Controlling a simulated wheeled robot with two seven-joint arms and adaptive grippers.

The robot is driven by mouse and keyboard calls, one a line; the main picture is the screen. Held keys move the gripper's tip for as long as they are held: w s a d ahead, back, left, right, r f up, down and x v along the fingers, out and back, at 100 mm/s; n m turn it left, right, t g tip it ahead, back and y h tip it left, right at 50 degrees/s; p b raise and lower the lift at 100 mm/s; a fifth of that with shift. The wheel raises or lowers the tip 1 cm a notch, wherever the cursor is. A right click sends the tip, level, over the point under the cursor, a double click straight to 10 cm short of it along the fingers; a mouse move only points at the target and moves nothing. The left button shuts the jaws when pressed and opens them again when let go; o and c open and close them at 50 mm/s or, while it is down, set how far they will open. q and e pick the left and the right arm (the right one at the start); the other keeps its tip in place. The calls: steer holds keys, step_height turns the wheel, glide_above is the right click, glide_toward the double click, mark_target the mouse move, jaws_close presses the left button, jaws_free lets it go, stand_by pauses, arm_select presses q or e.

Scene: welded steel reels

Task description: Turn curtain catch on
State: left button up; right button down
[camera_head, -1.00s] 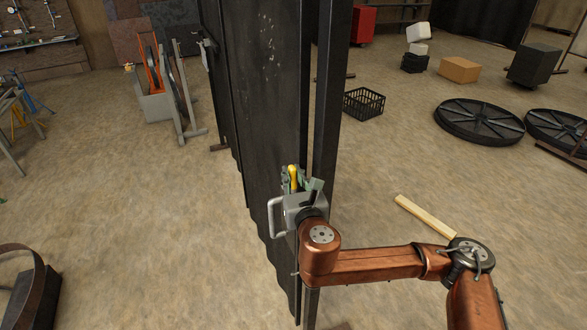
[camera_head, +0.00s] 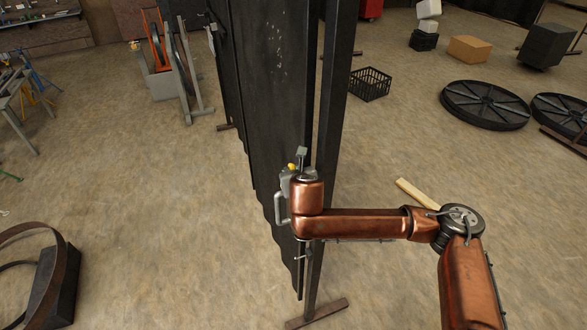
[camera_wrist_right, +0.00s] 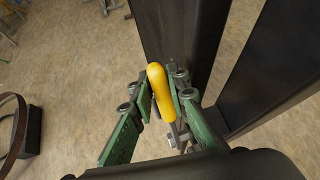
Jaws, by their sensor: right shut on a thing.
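The curtain catch has a yellow handle (camera_wrist_right: 160,92), which stands between the green fingers of my right gripper (camera_wrist_right: 163,100) in the right wrist view. The fingers are shut on the handle. In the head view only a bit of the yellow handle (camera_head: 292,166) shows, by the edge of the dark curtain (camera_head: 265,100) and its steel post (camera_head: 333,100). My wrist and arm hide most of the right gripper (camera_head: 298,165) and the catch there. My left gripper is in no view.
A black crate (camera_head: 369,84) and large dark reels (camera_head: 485,104) are on the floor at right. A wooden plank (camera_head: 417,193) lies near my right forearm. A dark ring (camera_head: 62,270) stands at lower left. The floor left of the curtain is mostly clear.

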steer(key=shift+w+f, duration=0.1)
stand_by(0.3)
steer(key=c, duration=1.8)
jaws_free()
steer(key=shift+a, duration=0.1)
steer(key=shift+c, duration=0.2)
steer(key=v, duration=0.8)
